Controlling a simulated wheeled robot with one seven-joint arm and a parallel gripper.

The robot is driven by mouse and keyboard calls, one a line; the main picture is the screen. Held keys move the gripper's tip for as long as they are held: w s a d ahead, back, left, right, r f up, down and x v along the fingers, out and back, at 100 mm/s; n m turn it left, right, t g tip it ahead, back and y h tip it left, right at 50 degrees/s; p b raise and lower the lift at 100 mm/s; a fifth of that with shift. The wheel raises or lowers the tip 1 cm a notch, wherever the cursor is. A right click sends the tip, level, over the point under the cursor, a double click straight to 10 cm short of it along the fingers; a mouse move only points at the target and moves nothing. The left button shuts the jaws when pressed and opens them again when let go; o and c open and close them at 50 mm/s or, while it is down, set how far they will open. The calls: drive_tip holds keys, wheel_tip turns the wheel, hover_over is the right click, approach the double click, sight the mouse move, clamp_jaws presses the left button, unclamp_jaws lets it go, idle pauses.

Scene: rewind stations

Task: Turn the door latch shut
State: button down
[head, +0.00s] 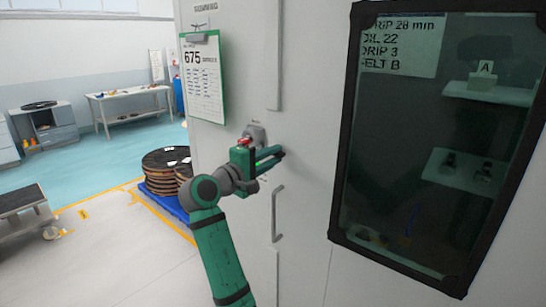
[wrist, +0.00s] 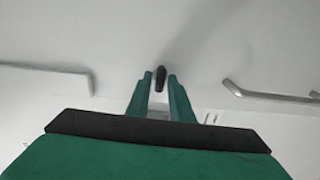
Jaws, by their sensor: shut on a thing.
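The door latch shows in the wrist view as a small dark lever (wrist: 161,78) on the pale door. My gripper (wrist: 159,98) has its two green fingers on either side of the lever and is shut on it. In the head view my gripper (head: 279,154) reaches the white door (head: 300,120) near its vertical seam, above a grey bar handle (head: 278,213). The gripper hides the latch there, so I cannot tell the lever's exact angle in that view.
A dark-framed window (head: 430,150) is right of the gripper. A green clipboard (head: 203,80) hangs to the left. A blue pallet with brown reels (head: 165,165) stands on the floor at left. A workbench (head: 130,95) is farther back, with open floor before it.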

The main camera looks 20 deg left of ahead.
drive_tip(key=shift+s+a, duration=0.1)
drive_tip(key=shift+a, duration=0.1)
idle(0.4)
drive_tip(key=c, duration=1.8)
unclamp_jaws()
drive_tip(key=shift+s, duration=0.1)
drive_tip(key=v, duration=1)
drive_tip(key=shift+s, duration=0.3)
drive_tip(key=shift+f, duration=0.1)
